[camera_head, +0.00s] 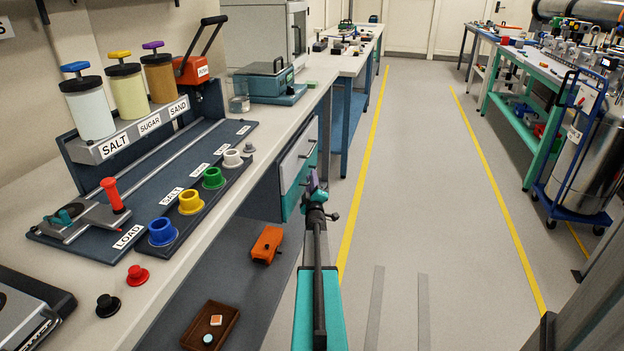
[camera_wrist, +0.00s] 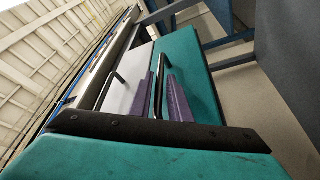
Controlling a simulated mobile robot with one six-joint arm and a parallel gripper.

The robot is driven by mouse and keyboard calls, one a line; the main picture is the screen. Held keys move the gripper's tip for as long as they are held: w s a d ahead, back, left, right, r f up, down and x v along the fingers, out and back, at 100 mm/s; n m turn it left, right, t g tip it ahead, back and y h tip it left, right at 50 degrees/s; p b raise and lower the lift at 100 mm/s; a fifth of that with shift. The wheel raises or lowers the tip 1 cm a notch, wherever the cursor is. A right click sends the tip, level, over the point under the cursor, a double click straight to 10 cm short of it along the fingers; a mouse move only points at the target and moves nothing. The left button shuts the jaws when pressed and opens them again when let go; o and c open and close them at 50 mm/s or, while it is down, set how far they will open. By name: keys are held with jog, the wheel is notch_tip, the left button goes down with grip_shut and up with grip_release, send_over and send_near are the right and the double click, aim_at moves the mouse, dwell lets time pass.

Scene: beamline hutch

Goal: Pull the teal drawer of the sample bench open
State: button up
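The teal drawer (camera_head: 292,200) is in the sample bench, below a pale drawer. In the wrist view its teal front (camera_wrist: 195,70) looks level with the pale drawer beside it, so it appears closed. Its dark bar handle (camera_wrist: 158,92) stands out from the front. My gripper (camera_head: 314,184) is at the drawer front in the head view and hides part of it. In the wrist view its two purple fingers (camera_wrist: 162,85) lie on either side of the handle, with a narrow gap showing between them. Whether either finger touches the bar is unclear.
The pale drawer (camera_head: 298,160) has its own handle (camera_wrist: 118,78). The bench top (camera_head: 215,190) carries a dispenser rack and several coloured cups. An orange tool (camera_head: 267,245) and a brown tray (camera_head: 228,318) lie on the lower shelf. The floor (camera_head: 410,170) to the right is clear.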

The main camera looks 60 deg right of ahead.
jog(key=shift+w+d+r, duration=0.1)
jog(key=shift+w+d, duration=0.25)
jog(key=shift+d, duration=0.1)
grip_shut()
jog(key=shift+s, duration=0.15)
jog(key=s+d, duration=0.3)
jog(key=s, duration=0.6)
jog(key=s+d, duration=0.3)
jog(key=s, duration=0.7)
jog(key=s+d, duration=0.3)
jog(key=s, duration=0.7)
jog(key=shift+d, duration=0.25)
jog(key=shift+s, duration=0.1)
grip_release()
